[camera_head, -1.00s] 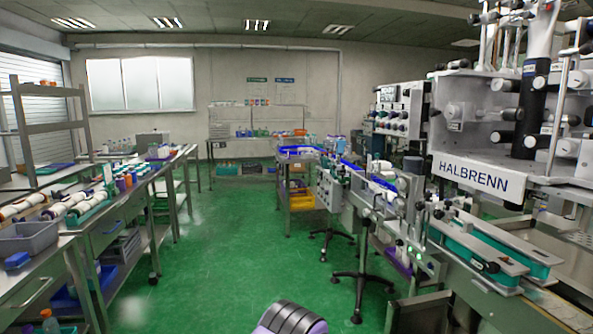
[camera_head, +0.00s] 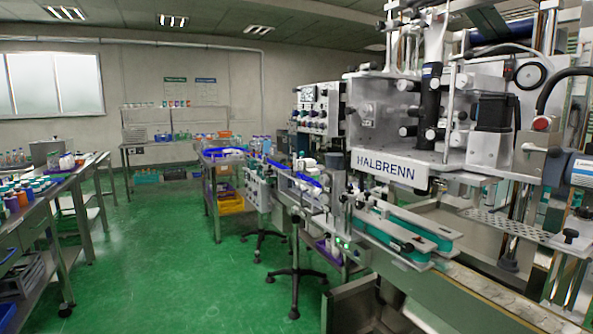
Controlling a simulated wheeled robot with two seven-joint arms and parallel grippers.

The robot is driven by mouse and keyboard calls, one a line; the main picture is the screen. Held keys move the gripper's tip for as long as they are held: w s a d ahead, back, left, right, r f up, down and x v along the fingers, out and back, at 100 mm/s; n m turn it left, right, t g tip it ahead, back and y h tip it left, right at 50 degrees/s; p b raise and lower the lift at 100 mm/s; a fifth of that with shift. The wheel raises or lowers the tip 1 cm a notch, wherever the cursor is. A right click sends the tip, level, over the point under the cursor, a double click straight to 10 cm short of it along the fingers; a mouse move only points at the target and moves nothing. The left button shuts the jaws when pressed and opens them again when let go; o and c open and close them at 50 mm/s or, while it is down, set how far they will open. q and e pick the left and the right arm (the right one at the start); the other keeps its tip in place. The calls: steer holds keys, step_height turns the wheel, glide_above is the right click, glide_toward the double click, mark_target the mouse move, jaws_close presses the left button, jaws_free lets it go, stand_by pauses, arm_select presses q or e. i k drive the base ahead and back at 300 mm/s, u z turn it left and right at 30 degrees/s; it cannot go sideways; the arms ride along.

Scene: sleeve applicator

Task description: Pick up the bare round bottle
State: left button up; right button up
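I cannot pick out the bare round bottle with certainty. Small bottles in several colours (camera_head: 22,196) stand on the bench at the left, too small to tell which are bare. More small bottles (camera_head: 205,137) show on the far shelf and around the far end of the conveyor. Neither of my grippers is in view, so I cannot see whether they hold anything.
The HALBRENN machine (camera_head: 392,170) with its conveyor (camera_head: 400,240) fills the right side. A steel bench (camera_head: 40,205) runs along the left. A black-footed stand (camera_head: 294,278) is by the conveyor. The green floor (camera_head: 165,265) between them is clear.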

mark_target(301, 161)
steer(key=u, duration=0.85)
steer(key=i, duration=5.5)
steer(key=z, duration=2.55)
